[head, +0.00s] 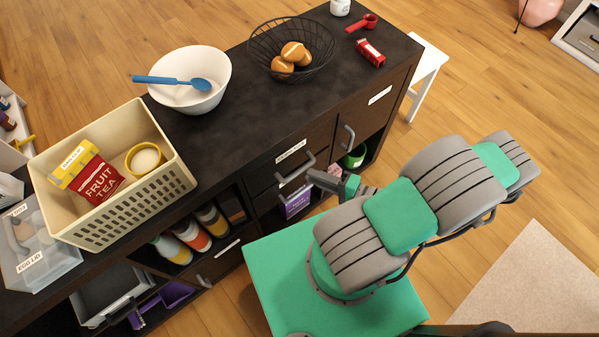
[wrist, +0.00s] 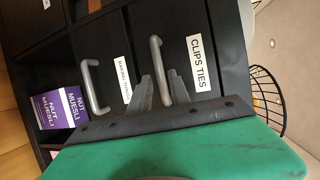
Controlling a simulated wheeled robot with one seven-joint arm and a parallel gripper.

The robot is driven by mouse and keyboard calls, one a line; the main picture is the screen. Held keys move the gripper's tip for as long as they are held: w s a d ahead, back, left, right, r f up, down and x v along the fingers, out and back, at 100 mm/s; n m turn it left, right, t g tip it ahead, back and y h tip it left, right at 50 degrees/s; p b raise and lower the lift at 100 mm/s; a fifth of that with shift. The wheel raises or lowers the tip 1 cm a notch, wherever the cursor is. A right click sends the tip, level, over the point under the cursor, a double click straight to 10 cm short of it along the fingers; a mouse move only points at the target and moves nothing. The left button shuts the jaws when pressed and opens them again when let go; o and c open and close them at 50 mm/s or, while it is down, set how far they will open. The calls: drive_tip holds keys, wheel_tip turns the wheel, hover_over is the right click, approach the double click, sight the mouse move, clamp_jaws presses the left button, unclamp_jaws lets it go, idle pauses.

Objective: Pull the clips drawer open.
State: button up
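The clips drawer (wrist: 222,55) has a dark front and a white "CLIPS TIES" label in the wrist view. Its grey bar handle (wrist: 156,55) stands out from the front. In the head view its handle (head: 295,169) is just left of my gripper (head: 318,178), under a small white label. The drawer front looks flush with the cabinet. In the wrist view my gripper (wrist: 162,88) has its two fingers apart, with the handle bar between them. A gap shows beside the bar, so the fingers do not look closed on it. The lower part of the handle is partly hidden by a finger.
A second drawer with a grey handle (wrist: 93,88) is beside it in the wrist view, near a purple muesli box (wrist: 60,112). The countertop (head: 235,125) holds a beige basket (head: 150,205), a white bowl (head: 205,95) and a wire basket (head: 262,50).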

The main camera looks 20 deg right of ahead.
sight(299, 170)
drive_tip(key=x, duration=0.6)
drive_tip(key=shift+a+b, duration=0.1)
drive_tip(key=shift+b, duration=0.2)
drive_tip(key=shift+c, duration=0.5)
clamp_jaws()
idle(0.5)
